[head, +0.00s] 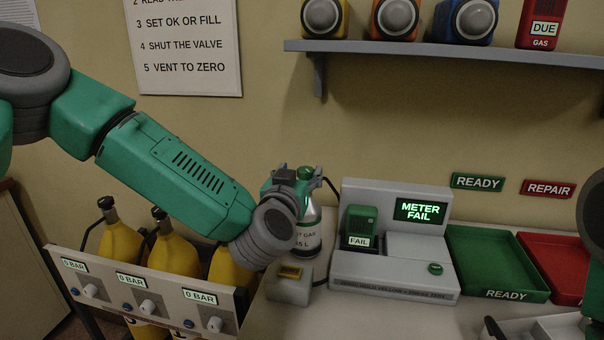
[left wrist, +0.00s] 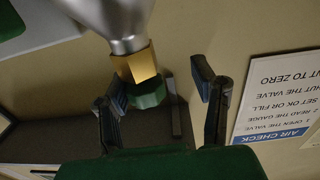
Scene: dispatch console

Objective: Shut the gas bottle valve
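The gas bottle (head: 307,240) is a silver cylinder with a label, upright on the console left of the test unit. Its green valve knob (head: 306,173) is on top. In the left wrist view, the knob (left wrist: 148,92) sits below a brass neck (left wrist: 136,64) and the silver bottle (left wrist: 118,18), upside down. My left gripper (head: 284,182) is at the bottle's top. In the left wrist view its two fingers (left wrist: 162,98) are spread, with the knob between them, nearer the left finger. A clear gap shows to the right finger; contact at the left finger cannot be told.
A grey test unit (head: 395,283) reads METER FAIL and holds a green meter (head: 361,225). A small grey block (head: 290,290) stands before the bottle. Yellow cylinders (head: 172,255) stand behind a gauge panel (head: 150,295). Green (head: 490,262) and red (head: 550,262) trays lie right.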

